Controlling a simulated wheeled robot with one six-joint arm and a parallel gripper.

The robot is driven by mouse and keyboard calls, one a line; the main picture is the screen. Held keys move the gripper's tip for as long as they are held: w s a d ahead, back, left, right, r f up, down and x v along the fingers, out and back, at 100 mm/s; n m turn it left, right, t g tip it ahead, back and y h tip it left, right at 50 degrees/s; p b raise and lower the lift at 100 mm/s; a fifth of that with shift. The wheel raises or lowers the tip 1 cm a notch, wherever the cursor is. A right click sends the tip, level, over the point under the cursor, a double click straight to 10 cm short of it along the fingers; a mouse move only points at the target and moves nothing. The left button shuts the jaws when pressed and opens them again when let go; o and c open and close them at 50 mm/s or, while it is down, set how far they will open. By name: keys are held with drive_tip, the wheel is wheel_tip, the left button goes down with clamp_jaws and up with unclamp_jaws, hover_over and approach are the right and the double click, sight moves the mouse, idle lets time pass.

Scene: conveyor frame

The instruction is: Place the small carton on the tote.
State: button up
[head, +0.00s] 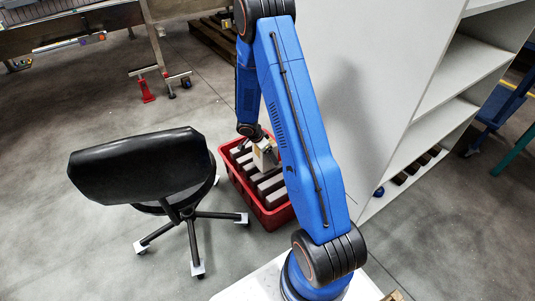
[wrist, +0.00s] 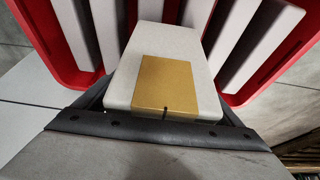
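The small carton (head: 264,156) is pale with a tan patch, and it fills the middle of the wrist view (wrist: 125,85). My gripper (head: 262,146) is shut on the carton, with dark finger parts on both sides of it in the wrist view (wrist: 165,110). The red tote (head: 279,217) stands on the floor below, holding several pale slabs. The carton is over the tote's far part, above the slabs. Whether its underside touches them is hidden. My blue arm covers part of the tote's right side in the head view.
A black office chair (head: 138,165) stands close at the tote's left. A white shelf unit (head: 385,110) rises at the right. A metal conveyor frame (head: 70,35) and a wooden pallet (head: 213,37) are at the back. Open floor lies between chair and conveyor.

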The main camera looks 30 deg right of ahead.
drive_tip(key=shift+r, duration=0.1)
drive_tip(key=v, duration=1.2)
drive_tip(key=shift+r, duration=0.25)
drive_tip(key=s+a+r+n+t, duration=0.15)
drive_tip(key=s+r, duration=0.25)
drive_tip(key=r, duration=0.4)
drive_tip(key=s+a+r+n+y, duration=0.1)
drive_tip(key=s+a+r+n, duration=0.15)
drive_tip(key=s+r, duration=0.35)
drive_tip(key=s+a+r+n, duration=0.1)
drive_tip(key=s+r+n, duration=0.2)
drive_tip(key=r, duration=0.6)
drive_tip(key=s+a+r+n+t+y, duration=0.1)
drive_tip(key=s+a+r+n, duration=0.2)
drive_tip(key=s, duration=0.4)
drive_tip(key=s+a+r+n+t+y, duration=0.1)
drive_tip(key=s+a+r+n, duration=0.2)
drive_tip(key=s, duration=0.4)
drive_tip(key=s+a+r+n+t+y, duration=0.1)
drive_tip(key=s+a+r+n, duration=0.1)
drive_tip(key=s, duration=0.6)
drive_tip(key=a+n, duration=0.1)
drive_tip(key=n, duration=0.1)
drive_tip(key=shift+r+n, duration=0.3)
drive_tip(key=shift+r, duration=0.1)
